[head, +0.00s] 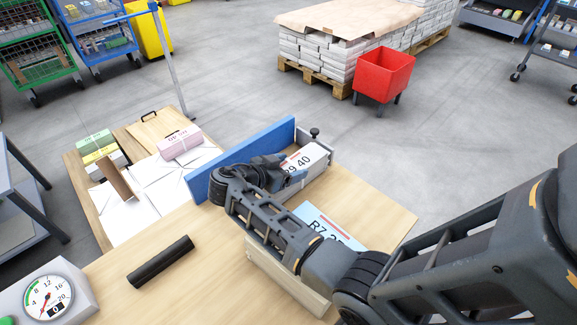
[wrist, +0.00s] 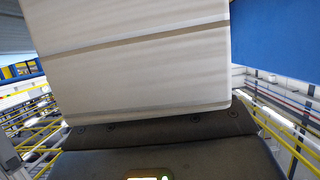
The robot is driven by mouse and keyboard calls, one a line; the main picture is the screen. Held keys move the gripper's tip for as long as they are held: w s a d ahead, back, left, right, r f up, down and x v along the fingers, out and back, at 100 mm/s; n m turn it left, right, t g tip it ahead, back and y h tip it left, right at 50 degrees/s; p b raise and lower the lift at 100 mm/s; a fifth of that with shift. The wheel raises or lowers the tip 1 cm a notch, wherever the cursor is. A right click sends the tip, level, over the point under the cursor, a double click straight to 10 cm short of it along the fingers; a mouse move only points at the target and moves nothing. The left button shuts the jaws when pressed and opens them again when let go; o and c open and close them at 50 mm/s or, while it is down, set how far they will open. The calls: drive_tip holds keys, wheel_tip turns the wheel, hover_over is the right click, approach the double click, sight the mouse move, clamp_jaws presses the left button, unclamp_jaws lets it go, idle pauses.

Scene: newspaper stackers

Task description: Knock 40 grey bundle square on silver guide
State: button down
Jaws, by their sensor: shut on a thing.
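The grey bundle (head: 305,158), with a white label reading 40 on top, lies at the far edge of the wooden table, beside a blue upright board (head: 232,158). The silver guide (head: 317,143), with a dark knob, shows at the bundle's far right end; whether they touch I cannot tell. My gripper (head: 277,164) is shut on the bundle's near end. In the wrist view the pale, strapped bundle (wrist: 130,60) fills the upper middle, directly in front of my gripper, with the blue board at right (wrist: 275,35). My wrist hides part of the bundle in the head view.
A black bar (head: 160,262) and a dial gauge (head: 48,297) are at left. A lower table (head: 98,215) holds pink, green and yellow bundles. A red bin (head: 384,72) and loaded pallet (head: 320,75) stand beyond.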

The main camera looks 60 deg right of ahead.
sight(303, 158)
drive_tip(key=shift+s+d+r+b, duration=0.1)
drive_tip(key=shift+s+d+b, duration=0.2)
drive_tip(key=shift+d, duration=0.55)
drive_tip(key=shift+s+d+r+b, duration=0.15)
drive_tip(key=shift+d+b, duration=0.2)
drive_tip(key=shift+d, duration=0.45)
idle(2.2)
drive_tip(key=shift+a+f, duration=0.1)
drive_tip(key=shift+f, duration=0.05)
drive_tip(key=shift+w+a+b, duration=0.3)
drive_tip(key=shift+a, duration=0.55)
drive_tip(key=shift+w+a+b, duration=0.25)
drive_tip(key=shift+a, duration=0.6)
drive_tip(key=shift+r+p, duration=1.8)
drive_tip(key=shift+r, duration=1.2)
